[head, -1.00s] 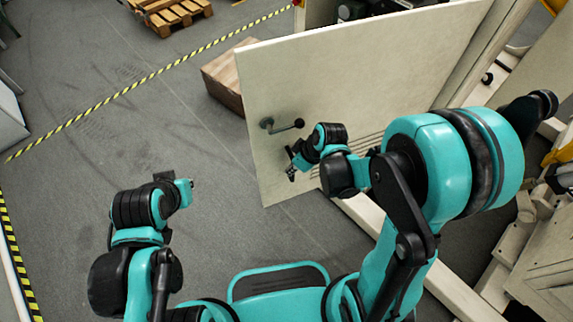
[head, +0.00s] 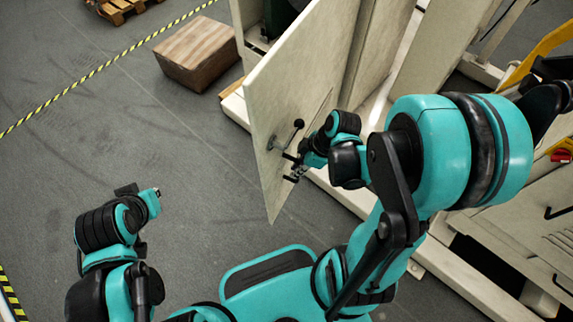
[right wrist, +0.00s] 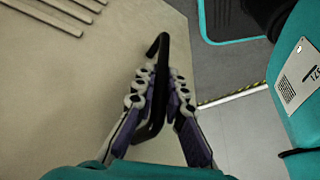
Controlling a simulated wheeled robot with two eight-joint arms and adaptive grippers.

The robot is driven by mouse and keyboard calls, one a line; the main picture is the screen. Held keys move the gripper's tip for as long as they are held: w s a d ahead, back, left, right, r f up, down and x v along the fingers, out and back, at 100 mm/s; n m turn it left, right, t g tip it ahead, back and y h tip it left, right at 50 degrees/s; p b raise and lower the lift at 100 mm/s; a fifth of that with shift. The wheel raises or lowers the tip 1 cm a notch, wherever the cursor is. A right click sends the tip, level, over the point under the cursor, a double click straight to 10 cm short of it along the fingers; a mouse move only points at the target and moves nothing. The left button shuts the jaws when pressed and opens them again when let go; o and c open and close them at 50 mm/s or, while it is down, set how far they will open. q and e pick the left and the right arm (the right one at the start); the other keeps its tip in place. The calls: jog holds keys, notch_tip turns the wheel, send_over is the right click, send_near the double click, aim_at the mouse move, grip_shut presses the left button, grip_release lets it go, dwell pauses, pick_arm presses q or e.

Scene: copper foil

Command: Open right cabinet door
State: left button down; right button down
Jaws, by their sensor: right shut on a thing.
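The cream cabinet door (head: 290,88) stands swung out from the machine, seen at a steep angle. A lever with a black ball knob (head: 298,124) sticks out of its face. My right gripper (head: 295,172) is at the door's lower part, just below the lever. In the right wrist view, my right gripper's fingers (right wrist: 155,95) are shut on a black bar handle (right wrist: 157,50), whose bent end shows beyond the fingertips. The door face (right wrist: 70,90) fills the left of that view. My left gripper (head: 152,195) hangs over the floor at left, apart from everything; its jaw gap is too small to judge.
A brown box (head: 197,55) sits on the floor behind the door's free edge. A wooden pallet (head: 115,8) is at the top left. Yellow-black tape (head: 110,68) crosses the floor. The floor left of the door is clear. Machine frames stand close at right.

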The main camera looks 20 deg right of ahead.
jog(key=shift+s+d, duration=0.6)
jog(key=shift+d, duration=0.1)
jog(key=c, duration=1.6)
grip_release()
jog(key=shift+o, duration=0.2)
jog(key=v, duration=1.2)
